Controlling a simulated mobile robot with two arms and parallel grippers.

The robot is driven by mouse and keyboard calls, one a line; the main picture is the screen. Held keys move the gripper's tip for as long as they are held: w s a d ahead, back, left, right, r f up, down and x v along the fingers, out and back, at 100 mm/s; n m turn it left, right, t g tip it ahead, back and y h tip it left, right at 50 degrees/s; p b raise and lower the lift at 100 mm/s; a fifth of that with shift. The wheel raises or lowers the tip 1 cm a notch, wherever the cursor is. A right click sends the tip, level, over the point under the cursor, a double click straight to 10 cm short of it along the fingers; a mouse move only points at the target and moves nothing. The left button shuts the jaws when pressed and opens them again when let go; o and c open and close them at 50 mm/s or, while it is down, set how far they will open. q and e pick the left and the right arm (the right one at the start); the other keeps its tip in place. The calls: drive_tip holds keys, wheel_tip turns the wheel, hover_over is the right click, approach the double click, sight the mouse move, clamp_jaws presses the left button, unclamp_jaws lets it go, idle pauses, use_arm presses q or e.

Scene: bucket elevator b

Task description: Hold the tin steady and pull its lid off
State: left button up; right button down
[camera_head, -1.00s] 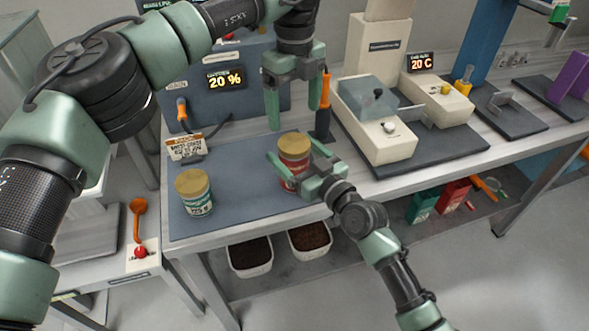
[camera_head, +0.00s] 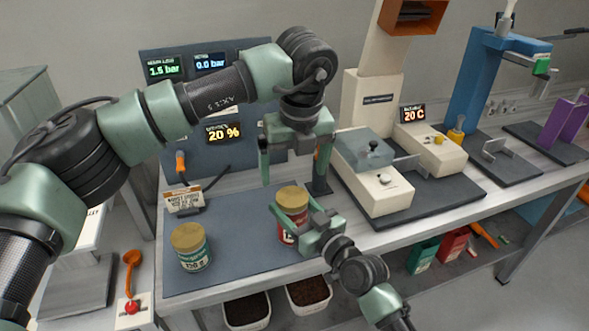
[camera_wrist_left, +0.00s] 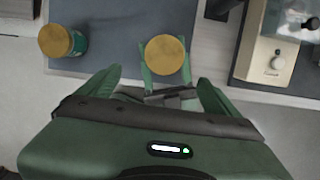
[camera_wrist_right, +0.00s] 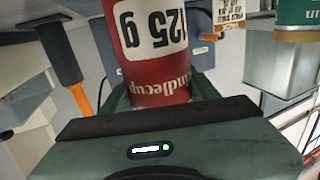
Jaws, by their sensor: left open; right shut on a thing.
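The red tin (camera_head: 289,233) with a gold lid (camera_head: 292,196) stands upright on the blue-grey mat. My right gripper (camera_head: 288,221) is shut on its body from the front right. The right wrist view shows the red tin (camera_wrist_right: 163,75) close up, with a "125 g" label. My left gripper (camera_head: 293,172) is open and empty, pointing down above the lid. In the left wrist view the round gold lid (camera_wrist_left: 165,55) lies between and beyond its open fingers, apart from them. The lid looks seated on the tin.
A second tin, teal with a gold lid (camera_head: 187,237), stands to the left on the mat (camera_head: 235,240). A sign card (camera_head: 184,200) stands behind it. A cream machine (camera_head: 385,190) is to the right. Trays of dark matter sit on the shelf below.

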sight(292, 197)
use_arm(q)
drive_tip(key=w+f, duration=0.1)
drive_tip(key=f, duration=0.2)
drive_tip(key=f+m+t, duration=0.1)
drive_tip(key=f, duration=0.2)
drive_tip(key=w+f+m+t, duration=0.1)
drive_tip(key=f, duration=0.2)
drive_tip(key=shift+w+a, duration=0.15)
drive_tip(key=shift+w, duration=0.2)
drive_tip(key=shift+c, duration=0.3)
drive_tip(key=c, duration=1.6)
drive_tip(key=shift+r, duration=0.1)
drive_tip(key=shift+r, duration=0.15)
drive_tip(key=shift+r, duration=1)
